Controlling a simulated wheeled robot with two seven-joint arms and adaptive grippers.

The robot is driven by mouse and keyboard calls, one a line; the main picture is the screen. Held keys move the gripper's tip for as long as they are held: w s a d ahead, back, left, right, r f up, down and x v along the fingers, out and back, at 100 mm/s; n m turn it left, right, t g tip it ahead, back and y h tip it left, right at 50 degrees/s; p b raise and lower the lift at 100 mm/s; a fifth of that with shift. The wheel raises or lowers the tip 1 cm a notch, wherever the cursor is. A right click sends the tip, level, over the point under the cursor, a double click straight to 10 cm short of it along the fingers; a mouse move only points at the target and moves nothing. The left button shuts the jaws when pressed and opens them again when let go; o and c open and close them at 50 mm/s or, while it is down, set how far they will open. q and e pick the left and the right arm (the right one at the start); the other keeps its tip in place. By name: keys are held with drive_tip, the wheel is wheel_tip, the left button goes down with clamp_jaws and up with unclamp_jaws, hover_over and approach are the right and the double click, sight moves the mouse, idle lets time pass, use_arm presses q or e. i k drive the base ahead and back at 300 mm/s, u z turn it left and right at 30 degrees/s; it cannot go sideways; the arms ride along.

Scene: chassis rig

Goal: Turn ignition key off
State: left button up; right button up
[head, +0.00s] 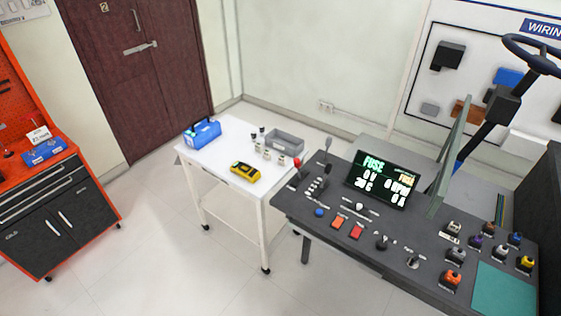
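A dark grey control console (340,255) stands at the right in the head view. On its front row are a black knob-like control (382,242) and a small silver-and-black control (413,262). Either could be the ignition key; their labels are too small to read, and I cannot tell the key's position. A lit display (382,186) with green and white characters stands behind them. Neither of my grippers is in view.
The console also carries orange-red switches (356,232), levers, several coloured connectors and a teal mat (503,291). A steering wheel (533,54) rises behind. A white cart (218,168) with a yellow meter (245,173) stands left of the console. Floor left of the cart is clear.

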sight(413, 261)
drive_tip(key=z, duration=1.45)
drive_tip(key=k, duration=0.5)
drive_tip(key=u, duration=0.9)
drive_tip(key=i, duration=1.05)
drive_tip(key=z, duration=0.3)
